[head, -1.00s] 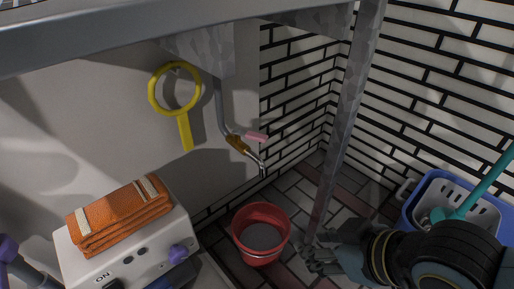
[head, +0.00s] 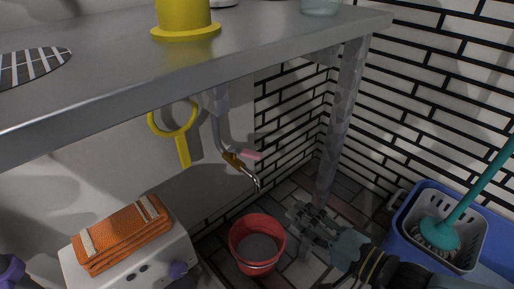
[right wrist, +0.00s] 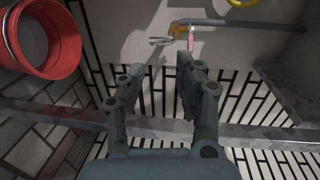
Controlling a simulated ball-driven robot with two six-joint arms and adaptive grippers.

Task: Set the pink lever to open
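The pink lever (head: 250,155) sits on a brass valve (head: 233,161) in a grey pipe with a bent spout, below the counter. It also shows near the top of the right wrist view (right wrist: 191,40). My right gripper (head: 298,218) is below and to the right of the lever in the head view, beside the metal table leg. In the right wrist view the right gripper (right wrist: 160,66) has its fingers apart with nothing between them, and the lever lies beyond the fingertips. My left gripper is not in view.
A red bucket (head: 257,244) stands on the floor below the spout. The counter (head: 120,80) overhangs the pipe, and its leg (head: 337,130) stands close to my right gripper. A yellow ring-shaped thing (head: 183,150) hangs left. A blue bin (head: 398,232) with a teal-handled tool is right.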

